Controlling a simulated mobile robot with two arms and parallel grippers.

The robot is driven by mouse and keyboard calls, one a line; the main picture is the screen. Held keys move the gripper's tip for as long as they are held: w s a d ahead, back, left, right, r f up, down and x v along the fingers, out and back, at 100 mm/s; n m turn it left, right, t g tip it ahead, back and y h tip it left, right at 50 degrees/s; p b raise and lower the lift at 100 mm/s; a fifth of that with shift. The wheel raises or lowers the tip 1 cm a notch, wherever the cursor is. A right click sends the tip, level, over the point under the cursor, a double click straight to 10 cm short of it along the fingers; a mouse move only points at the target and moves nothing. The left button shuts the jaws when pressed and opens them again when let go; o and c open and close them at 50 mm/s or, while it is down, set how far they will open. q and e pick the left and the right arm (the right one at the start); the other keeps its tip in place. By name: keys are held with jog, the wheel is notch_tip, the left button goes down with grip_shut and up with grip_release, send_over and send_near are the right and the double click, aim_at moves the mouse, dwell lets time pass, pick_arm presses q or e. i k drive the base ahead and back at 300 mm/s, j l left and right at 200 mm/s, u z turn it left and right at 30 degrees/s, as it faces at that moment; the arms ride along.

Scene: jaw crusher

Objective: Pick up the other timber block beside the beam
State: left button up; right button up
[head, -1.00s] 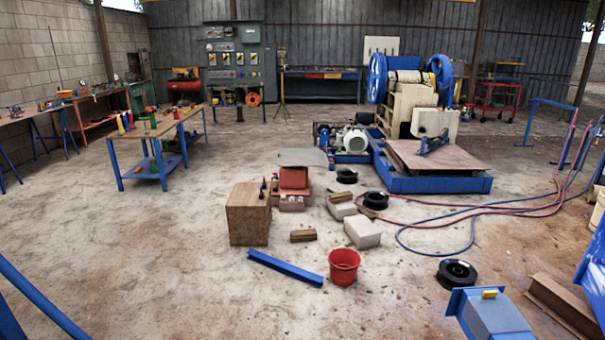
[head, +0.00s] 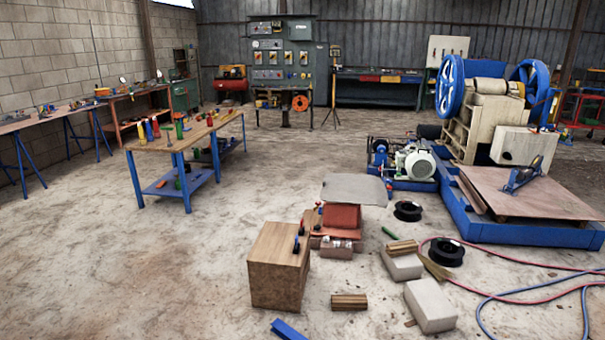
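A small ribbed timber block (head: 349,301) lies on the concrete floor, to the right of the large wooden box. A blue beam (head: 287,330) lies on the floor just left of and nearer than this block, apart from it; only one end of the beam shows at the bottom edge. A second timber block (head: 402,247) rests on top of a pale concrete block (head: 403,265), farther back and to the right. Neither of my grippers is in view.
A wooden box (head: 279,266) stands left of the near timber block. Another pale block (head: 430,305) lies to its right. Black spools (head: 446,251) and red and blue hoses (head: 545,293) lie on the right. The floor on the left, before the workbench (head: 186,133), is clear.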

aim_at(354, 302)
jog(key=i+u, duration=0.3)
jog(key=i, duration=0.7)
jog(key=i+j+z, duration=0.1)
jog(key=i+z, duration=0.4)
jog(key=i+j+z, duration=0.25)
jog(key=z, duration=0.25)
jog(key=i, duration=0.05)
